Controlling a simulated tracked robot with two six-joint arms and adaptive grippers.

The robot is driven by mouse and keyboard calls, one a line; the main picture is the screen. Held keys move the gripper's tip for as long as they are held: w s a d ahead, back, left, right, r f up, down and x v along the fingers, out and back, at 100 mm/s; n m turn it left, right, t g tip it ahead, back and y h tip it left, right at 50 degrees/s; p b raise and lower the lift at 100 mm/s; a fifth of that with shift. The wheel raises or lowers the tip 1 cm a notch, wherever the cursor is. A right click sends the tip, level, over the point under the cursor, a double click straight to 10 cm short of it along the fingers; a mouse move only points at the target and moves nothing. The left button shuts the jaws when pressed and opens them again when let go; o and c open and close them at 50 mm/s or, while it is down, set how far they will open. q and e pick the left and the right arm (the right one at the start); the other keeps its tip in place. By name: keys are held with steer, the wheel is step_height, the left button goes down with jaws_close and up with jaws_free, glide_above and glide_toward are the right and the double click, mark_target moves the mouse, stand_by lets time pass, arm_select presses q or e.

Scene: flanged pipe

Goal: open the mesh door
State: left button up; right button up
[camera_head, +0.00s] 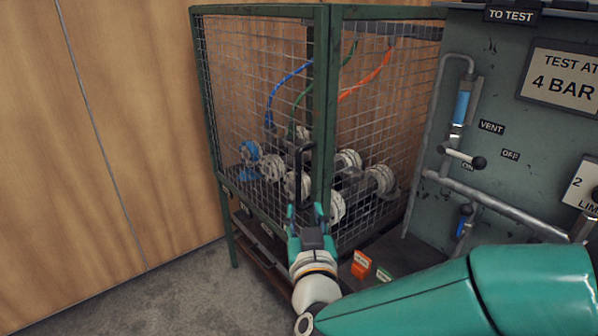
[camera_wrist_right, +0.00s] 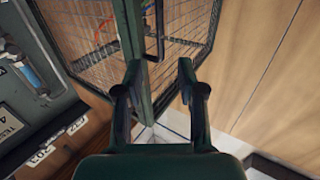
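The mesh door (camera_head: 245,110) is the green-framed left face of a cage and looks shut. Its black bar handle (camera_head: 299,178) stands upright beside the green corner post (camera_head: 324,110). The handle also shows in the wrist view (camera_wrist_right: 160,30). My right gripper (camera_head: 306,212) is just below and in front of the handle. In the right wrist view my right gripper (camera_wrist_right: 158,68) has its fingers apart with nothing clasped. The handle lies beyond the fingertips, roughly in line with the gap. The post runs close by one finger. My left gripper is out of view.
Flanged pipe parts (camera_head: 350,180) and coloured hoses (camera_head: 372,75) are inside the cage. A grey test panel (camera_head: 510,200) with valves and pipework stands close on the right. A wooden wall (camera_head: 130,120) is behind on the left. The floor (camera_head: 180,290) at front left is clear.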

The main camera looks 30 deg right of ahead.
steer(key=p, duration=0.9)
glide_toward(298, 177)
steer(key=shift+w, duration=0.7)
steer(key=p+x, duration=0.1)
steer(key=x, duration=0.7)
steer(key=shift+s+d+p, duration=0.2)
steer(key=shift+d+p, duration=0.15)
steer(key=shift+x, duration=0.75)
jaws_close()
